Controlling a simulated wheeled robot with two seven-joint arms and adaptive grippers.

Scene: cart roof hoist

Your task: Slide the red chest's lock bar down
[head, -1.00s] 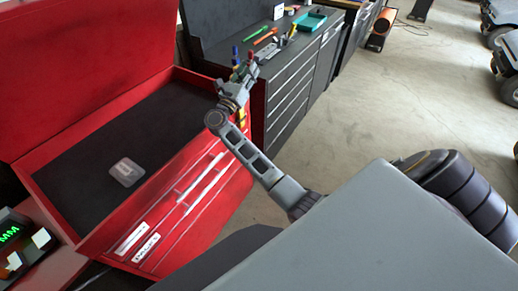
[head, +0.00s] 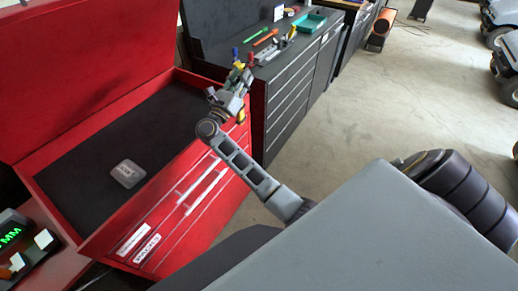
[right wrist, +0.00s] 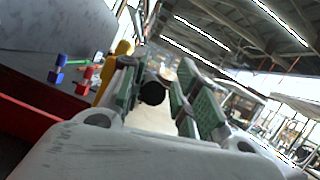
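The red chest (head: 108,232) stands at the left of the head view with its lid (head: 85,70) up. My right gripper (head: 240,72) is at the chest's far right corner, above the rim. A small yellow part (head: 241,116) shows at that corner, just below the gripper; I cannot tell whether it is the lock bar. In the right wrist view, the fingers (right wrist: 165,95) stand apart with green pads. A round black thing shows between them, and a yellow post (right wrist: 115,68) stands beside the left finger. My left gripper is out of view.
A black tool cabinet (head: 290,95) with a teal tray (head: 310,22) and hand tools stands behind the chest. A small grey box (head: 127,173) lies inside the chest. A device with green digits (head: 10,237) is at lower left.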

